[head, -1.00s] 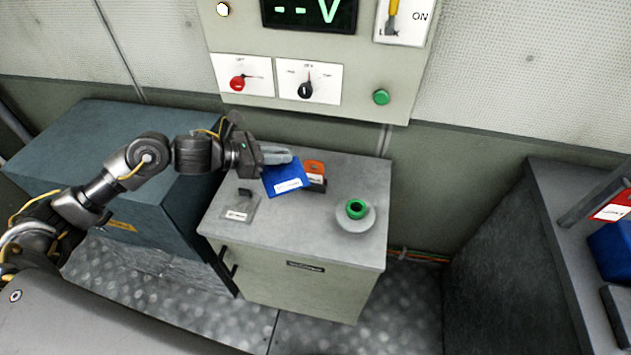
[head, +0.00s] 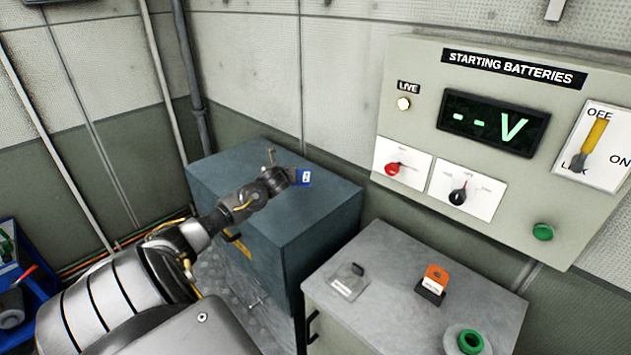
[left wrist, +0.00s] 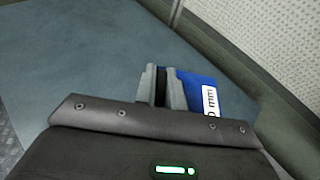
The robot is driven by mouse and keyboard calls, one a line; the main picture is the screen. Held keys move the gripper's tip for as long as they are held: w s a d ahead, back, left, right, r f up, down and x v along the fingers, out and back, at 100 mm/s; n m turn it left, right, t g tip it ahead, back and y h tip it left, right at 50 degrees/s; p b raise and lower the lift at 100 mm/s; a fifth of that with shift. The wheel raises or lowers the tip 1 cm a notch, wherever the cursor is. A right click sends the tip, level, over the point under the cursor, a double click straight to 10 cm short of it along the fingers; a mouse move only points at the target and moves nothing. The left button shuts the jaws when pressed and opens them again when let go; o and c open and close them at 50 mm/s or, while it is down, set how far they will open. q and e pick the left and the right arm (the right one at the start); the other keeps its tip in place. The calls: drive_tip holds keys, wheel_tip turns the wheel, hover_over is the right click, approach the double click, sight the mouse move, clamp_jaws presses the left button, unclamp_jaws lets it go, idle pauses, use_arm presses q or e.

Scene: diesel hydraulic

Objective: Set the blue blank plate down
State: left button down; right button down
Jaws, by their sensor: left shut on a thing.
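The blue blank plate (head: 304,177) has a white label and is held at the end of my left arm, over the blue-grey cabinet top. My left gripper (head: 292,176) is shut on it. In the left wrist view the grey fingers (left wrist: 162,87) are closed together, and the plate (left wrist: 199,92) sticks out to their right, its white label partly showing. The blue-grey cabinet top (head: 240,165) is bare beneath and around it. I cannot tell how far the plate is above that top. My right gripper is not in view.
The starting-batteries panel (head: 480,130) hangs behind. A blue cart (head: 38,300) stands at far left.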

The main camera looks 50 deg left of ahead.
use_arm(q)
drive_tip(key=s+d+r+n+g+y, duration=0.1)
drive_tip(key=s+d+n+g+y, duration=0.1)
drive_tip(key=d+n+g, duration=0.1)
drive_tip(key=shift+s+r, duration=0.35)
drive_tip(key=shift+r, duration=0.05)
drive_tip(key=w+d+r+m+t+h+b, duration=0.1)
drive_tip(key=w+d+r+m+t+h, duration=0.1)
drive_tip(key=d, duration=0.9)
drive_tip(key=w+d+r+m+t+h, duration=0.1)
drive_tip(key=d+r+m+t+h, duration=0.15)
drive_tip(key=d, duration=0.85)
drive_tip(key=w+d+r+m+t+h+b, duration=0.1)
drive_tip(key=w+d+r+m+h, duration=0.15)
drive_tip(key=d, duration=0.95)
drive_tip(key=s+d+f+m+h+b, duration=0.1)
drive_tip(key=s+d+m+h+b, duration=0.1)
drive_tip(key=d+b, duration=0.2)
drive_tip(key=s+d+m+t+h+b, duration=0.1)
drive_tip(key=d+b, duration=0.3)
drive_tip(key=d, duration=0.4)
drive_tip(key=shift+s+d+f+m+h, duration=0.2)
drive_tip(key=shift+s+f+m+h, duration=0.25)
drive_tip(key=shift+m+h, duration=0.35)
